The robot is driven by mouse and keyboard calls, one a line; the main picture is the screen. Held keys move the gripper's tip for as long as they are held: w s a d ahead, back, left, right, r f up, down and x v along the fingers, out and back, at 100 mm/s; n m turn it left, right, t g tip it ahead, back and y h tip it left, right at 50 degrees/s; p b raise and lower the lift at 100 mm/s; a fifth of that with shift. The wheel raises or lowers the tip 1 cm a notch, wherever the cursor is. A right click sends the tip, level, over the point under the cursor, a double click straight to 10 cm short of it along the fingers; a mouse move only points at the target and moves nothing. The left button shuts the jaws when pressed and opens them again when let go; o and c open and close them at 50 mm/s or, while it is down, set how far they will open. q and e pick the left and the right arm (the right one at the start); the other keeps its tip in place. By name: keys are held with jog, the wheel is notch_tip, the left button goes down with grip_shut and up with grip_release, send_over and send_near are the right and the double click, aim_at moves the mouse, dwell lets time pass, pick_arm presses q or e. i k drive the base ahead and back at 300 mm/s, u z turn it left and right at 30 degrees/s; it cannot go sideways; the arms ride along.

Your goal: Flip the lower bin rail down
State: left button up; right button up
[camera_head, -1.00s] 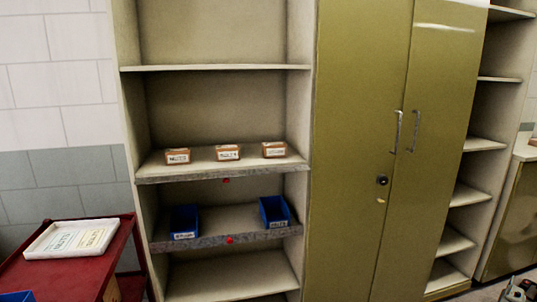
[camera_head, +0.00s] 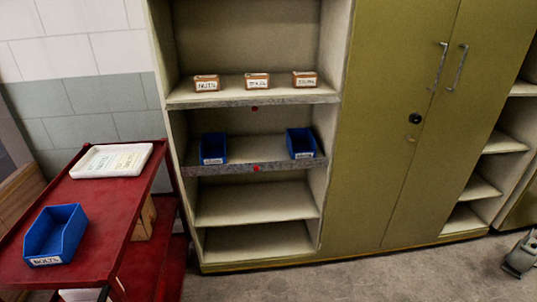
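The lower bin rail (camera_head: 239,168) is a grey metal strip along the front edge of the shelf that holds two blue bins. It stands raised across the shelf front, with a red knob (camera_head: 256,169) near its middle. The left blue bin (camera_head: 213,148) and the right blue bin (camera_head: 301,143) sit behind it with a gap between them. An upper rail (camera_head: 225,101) with its own red knob (camera_head: 254,108) runs along the shelf above, below three small labelled brown boxes. Neither of my grippers is in view.
A red cart (camera_head: 105,205) stands at the left with a white tray (camera_head: 111,160) and a blue bin (camera_head: 56,235) labelled "BOLTS" on it. Closed olive cabinet doors (camera_head: 400,130) are right of the shelves. The floor (camera_head: 360,278) before the cabinet is clear.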

aim_at(200, 170)
jog(key=z, duration=1.05)
jog(key=i, duration=1.6)
jog(key=u, duration=0.75)
